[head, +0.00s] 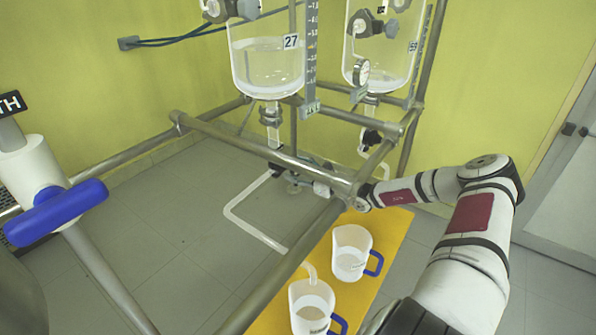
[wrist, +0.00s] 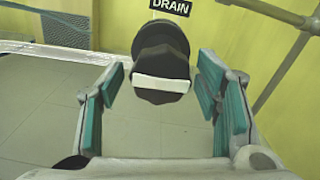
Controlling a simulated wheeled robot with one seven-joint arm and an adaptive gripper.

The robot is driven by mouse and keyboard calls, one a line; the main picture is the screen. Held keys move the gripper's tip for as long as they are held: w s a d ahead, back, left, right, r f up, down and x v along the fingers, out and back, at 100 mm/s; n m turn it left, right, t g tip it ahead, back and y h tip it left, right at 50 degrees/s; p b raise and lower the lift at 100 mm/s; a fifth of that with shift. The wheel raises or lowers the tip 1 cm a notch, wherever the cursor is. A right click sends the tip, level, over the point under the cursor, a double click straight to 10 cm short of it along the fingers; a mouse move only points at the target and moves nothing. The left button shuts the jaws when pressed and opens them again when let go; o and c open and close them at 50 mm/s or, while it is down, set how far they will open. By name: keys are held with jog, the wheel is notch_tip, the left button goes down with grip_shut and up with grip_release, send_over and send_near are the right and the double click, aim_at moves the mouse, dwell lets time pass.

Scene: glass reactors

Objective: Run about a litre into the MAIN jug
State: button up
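In the wrist view my gripper (wrist: 161,80) is open, with its green-padded fingers to either side of a black knob (wrist: 161,62) with a white bar across it. I see a gap on each side of the knob. A sign reading DRAIN (wrist: 170,6) is above it. In the head view my arm reaches to the frame below the glass vessels, where its end is hard to make out. A front jug (head: 311,308) with a blue handle stands under a bent outlet pipe (head: 309,273). A second blue-handled jug (head: 350,254) stands behind it. Their labels are too small to read.
Glass vessel 27 (head: 267,62) holds liquid beside a scale strip (head: 309,50). Another glass vessel (head: 384,50) hangs to its right. Metal rails (head: 225,135) cross around my arm. The jugs stand on a yellow mat (head: 385,232). A blue-handled valve (head: 55,212) is at left.

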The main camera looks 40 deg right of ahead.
jog(key=v, duration=1.2)
dwell(0.6)
